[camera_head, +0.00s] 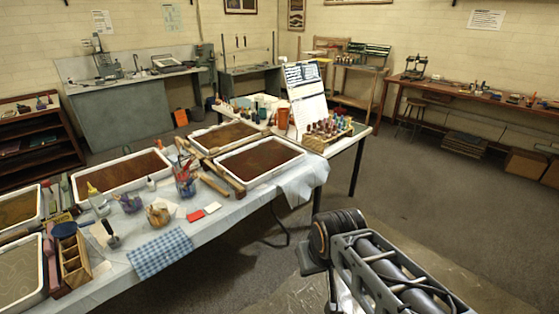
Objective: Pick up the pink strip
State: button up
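A long, narrow dusky-pink piece (49,262) lies at the near left of the table, between a tray and a wooden compartment box (76,262). It is the only clearly pinkish strip I can make out, and I cannot be sure of its kind. My arm reaches in at the lower right, beside the table and well away from these things. My gripper's fingers do not show.
Shallow white-rimmed trays of brown liquid, such as the right one (299,157), stand on the table. A cup of tools (185,186), bottles and a blue checked cloth (160,254) crowd its front part. The floor (420,190) right of the table is open.

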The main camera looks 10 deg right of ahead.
aim_at(50, 247)
jog(key=u, duration=2.05)
